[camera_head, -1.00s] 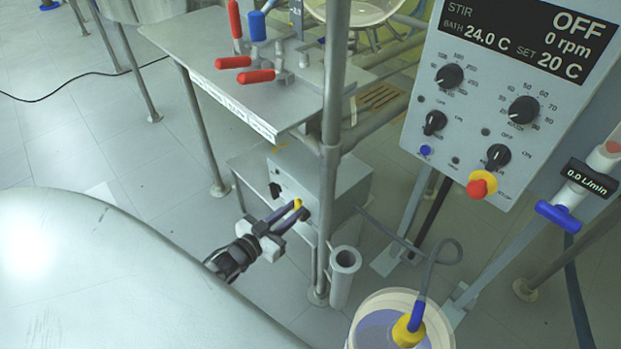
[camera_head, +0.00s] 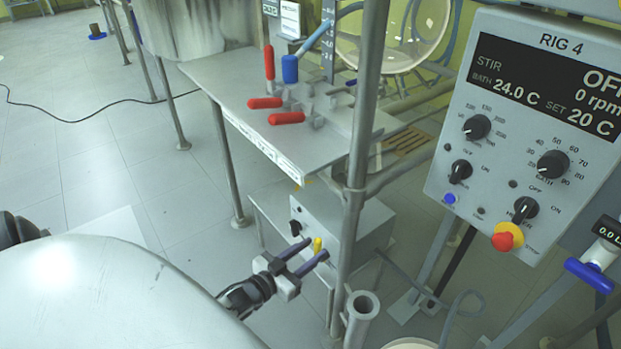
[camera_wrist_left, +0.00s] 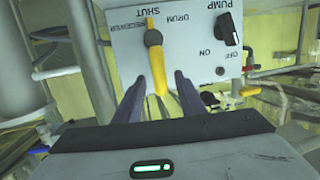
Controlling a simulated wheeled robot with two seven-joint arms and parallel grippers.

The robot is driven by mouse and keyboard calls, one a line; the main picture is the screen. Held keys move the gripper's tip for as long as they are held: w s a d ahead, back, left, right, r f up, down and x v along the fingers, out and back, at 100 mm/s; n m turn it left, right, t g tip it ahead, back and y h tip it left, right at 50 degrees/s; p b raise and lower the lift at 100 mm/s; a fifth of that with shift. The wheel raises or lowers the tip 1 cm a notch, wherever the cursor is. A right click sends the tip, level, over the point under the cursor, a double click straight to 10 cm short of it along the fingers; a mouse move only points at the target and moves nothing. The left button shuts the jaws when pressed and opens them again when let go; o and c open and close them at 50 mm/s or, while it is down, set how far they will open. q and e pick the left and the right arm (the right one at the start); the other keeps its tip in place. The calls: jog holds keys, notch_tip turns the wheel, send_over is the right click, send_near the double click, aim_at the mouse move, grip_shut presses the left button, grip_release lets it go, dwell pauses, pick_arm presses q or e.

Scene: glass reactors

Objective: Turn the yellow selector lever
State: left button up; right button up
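The yellow selector lever (camera_head: 317,244) is on the front of a grey box (camera_head: 343,228) low under the bench. In the left wrist view the lever (camera_wrist_left: 156,62) runs from its pivot near the "SHUT" label down the picture, with "RECEIVER" and "DRUM" printed beside it. My left gripper (camera_head: 316,249) is open, its two dark fingers apart with the lever's end between them. In the left wrist view the gripper (camera_wrist_left: 158,90) has a visible gap on both sides of the lever. My right gripper is not in view.
A black pump knob (camera_wrist_left: 228,30) sits beside the lever. The bench (camera_head: 235,85) with red-handled valves (camera_head: 286,118) is above the box. A metal post (camera_head: 358,150) stands right of the gripper, and a short open tube (camera_head: 362,306) below it. A control panel (camera_head: 530,130) is at the right.

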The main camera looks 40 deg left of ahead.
pick_arm(q)
jog(key=s+r+p, duration=0.1)
jog(key=s+p, duration=0.1)
jog(key=s, duration=0.8)
jog(key=shift+r, duration=0.25)
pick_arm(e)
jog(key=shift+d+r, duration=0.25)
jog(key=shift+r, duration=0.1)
pick_arm(q)
jog(key=shift+w+a, duration=0.1)
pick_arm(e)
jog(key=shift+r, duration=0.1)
